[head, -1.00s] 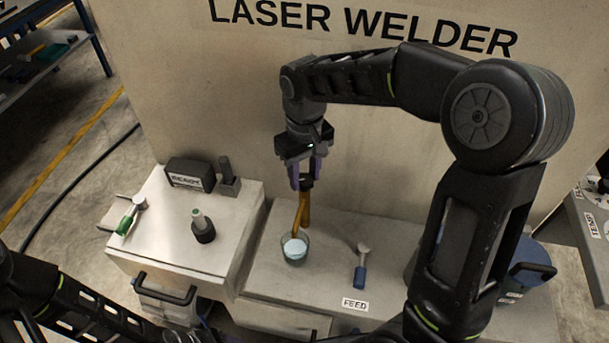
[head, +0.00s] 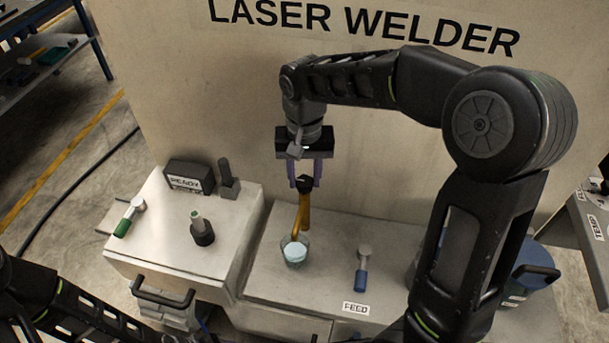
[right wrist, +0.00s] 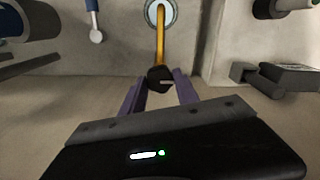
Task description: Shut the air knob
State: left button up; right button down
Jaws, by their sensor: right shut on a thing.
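A black knob (head: 304,184) sits on top of a brass pipe (head: 304,213) that rises from the bench near the welder's wall. No label on the knob is readable. My right gripper (head: 305,182) points down at it from above, a purple finger on each side, shut on the knob. In the right wrist view the knob (right wrist: 160,79) lies between the two fingers and a pale line shows on its face. My left arm shows at the lower left of the head view; its gripper is not visible.
A glass cup (head: 294,254) with pale blue contents stands at the pipe's lower end. A blue-handled lever (head: 361,272) is to its right, by the FEED label (head: 355,309). Left are a green-handled lever (head: 125,225), a black-based post (head: 202,231) and a READY box (head: 189,177).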

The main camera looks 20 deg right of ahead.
aim_at(304, 181)
jog(key=c, duration=0.9)
grip_release()
jog(key=shift+r, duration=0.1)
notch_tip(304, 181, up, 8)
jog(key=shift+f, duration=0.2)
